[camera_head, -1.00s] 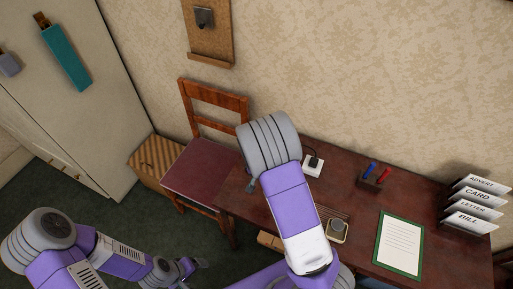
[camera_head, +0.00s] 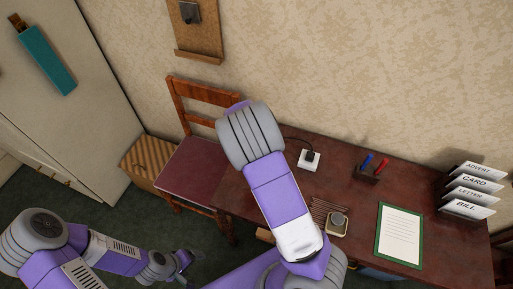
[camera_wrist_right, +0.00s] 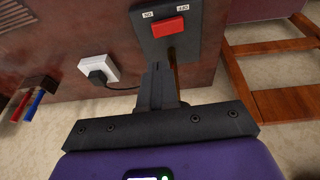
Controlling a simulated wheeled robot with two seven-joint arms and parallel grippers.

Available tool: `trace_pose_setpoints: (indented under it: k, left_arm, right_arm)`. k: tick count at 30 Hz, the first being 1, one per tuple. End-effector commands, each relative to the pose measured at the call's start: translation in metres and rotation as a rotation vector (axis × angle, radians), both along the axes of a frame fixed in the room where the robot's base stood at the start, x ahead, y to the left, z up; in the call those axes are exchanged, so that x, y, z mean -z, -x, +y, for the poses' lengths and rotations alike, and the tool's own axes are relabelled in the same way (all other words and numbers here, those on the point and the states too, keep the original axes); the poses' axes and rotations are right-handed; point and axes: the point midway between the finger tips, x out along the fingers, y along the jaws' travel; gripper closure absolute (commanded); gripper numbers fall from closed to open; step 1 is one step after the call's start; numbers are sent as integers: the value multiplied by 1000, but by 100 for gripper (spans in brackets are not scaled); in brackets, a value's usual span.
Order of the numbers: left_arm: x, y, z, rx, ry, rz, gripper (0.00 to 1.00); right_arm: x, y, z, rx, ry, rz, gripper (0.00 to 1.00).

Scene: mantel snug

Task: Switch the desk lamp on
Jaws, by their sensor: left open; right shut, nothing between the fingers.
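A dark grey switch plate (camera_wrist_right: 188,42) with a red rocker (camera_wrist_right: 169,27) shows in the right wrist view, with upside-down ON and OFF labels beside the rocker. My right gripper (camera_wrist_right: 158,72) is shut and empty, its tips just below the plate in that view; I cannot tell whether they touch it. In the head view my right arm hides this gripper and the plate. No lamp head or shade can be made out. My left gripper (camera_head: 182,262) is open and empty, low over the floor left of the desk.
The desk (camera_head: 340,187) carries a white socket (camera_head: 309,160) with a black plug and cord, a pen holder (camera_head: 367,175), a green-edged sheet (camera_head: 399,236), a letter rack (camera_head: 468,190) and a small grey-topped object (camera_head: 337,223). A wooden chair (camera_head: 195,160) stands at its left.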

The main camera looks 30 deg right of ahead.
Motion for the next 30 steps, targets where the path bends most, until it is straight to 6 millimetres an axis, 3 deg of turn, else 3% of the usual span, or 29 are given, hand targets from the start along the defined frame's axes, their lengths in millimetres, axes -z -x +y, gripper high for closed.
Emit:
trace_pose_setpoints:
  k: [1, 6, 12, 18, 30]
  left_arm:
    - [5, 0, 0, 0, 0, 0, 19]
    - [12, 0, 0, 0, 0, 0, 19]
    - [17, 0, 0, 0, 0, 0, 19]
    - [19, 0, 0, 0, 0, 0, 19]
    - [21, 0, 0, 0, 0, 0, 19]
  right_arm:
    - [15, -1, -4, 2, 1, 4, 100]
    - [49, -6, -13, 2, 1, 4, 100]
    - [79, -4, -16, 0, 0, 3, 100]
    - [91, -3, -18, -1, 1, 1, 100]
    - [93, -4, -15, -6, -7, -7, 100]
